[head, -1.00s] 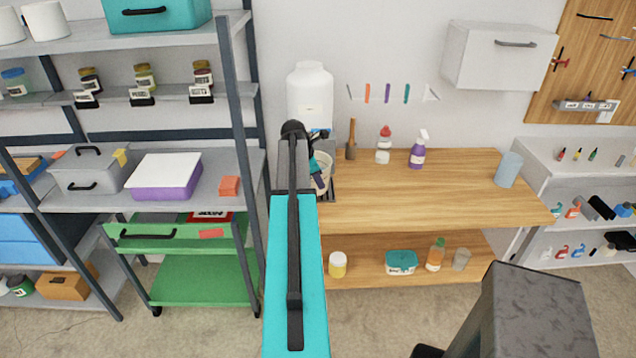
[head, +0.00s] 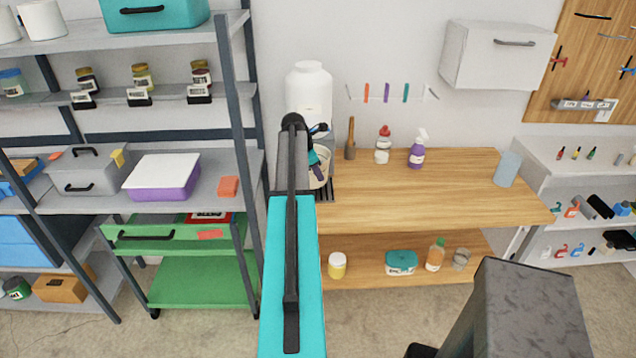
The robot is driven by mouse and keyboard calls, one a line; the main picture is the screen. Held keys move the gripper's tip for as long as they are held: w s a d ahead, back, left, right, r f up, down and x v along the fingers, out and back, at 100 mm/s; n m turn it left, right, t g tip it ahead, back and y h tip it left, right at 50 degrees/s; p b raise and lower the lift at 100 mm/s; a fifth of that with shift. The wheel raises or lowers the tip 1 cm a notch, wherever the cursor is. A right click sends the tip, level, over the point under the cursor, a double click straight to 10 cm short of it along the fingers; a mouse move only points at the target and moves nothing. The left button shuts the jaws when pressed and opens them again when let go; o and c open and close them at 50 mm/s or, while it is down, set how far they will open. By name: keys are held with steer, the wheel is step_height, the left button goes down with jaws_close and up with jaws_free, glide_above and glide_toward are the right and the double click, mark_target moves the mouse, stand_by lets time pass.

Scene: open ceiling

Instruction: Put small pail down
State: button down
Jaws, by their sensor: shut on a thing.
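The small pail (head: 322,167) is a cream-coloured container at the left end of the wooden workbench, just in front of the large white dispenser. My gripper (head: 319,160) is at the pail's rim and is shut on it. My arm hides the pail's left side and most of the gripper. A dark slatted grate (head: 326,192) shows just under the pail. I cannot tell whether the pail touches it.
The white dispenser (head: 309,95) stands close behind the pail. The workbench top (head: 430,190) is clear to the right; a mallet (head: 350,140), a red-capped bottle (head: 383,143) and a purple spray bottle (head: 417,150) stand along its back. A shelf rack (head: 237,95) rises on the left.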

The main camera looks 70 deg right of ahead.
mark_target(320, 185)
step_height(320, 185, down, 2)
steer(key=shift+s+b, duration=0.15)
steer(key=shift+b, duration=0.55)
steer(key=shift+f+b, duration=0.4)
steer(key=shift+f, duration=0.2)
steer(key=shift+f, duration=0.1)
steer(key=c, duration=1.9)
jaws_free()
steer(key=b+v, duration=0.2)
steer(key=v, duration=1)
steer(key=shift+b, duration=0.4)
steer(key=shift+w, duration=0.25)
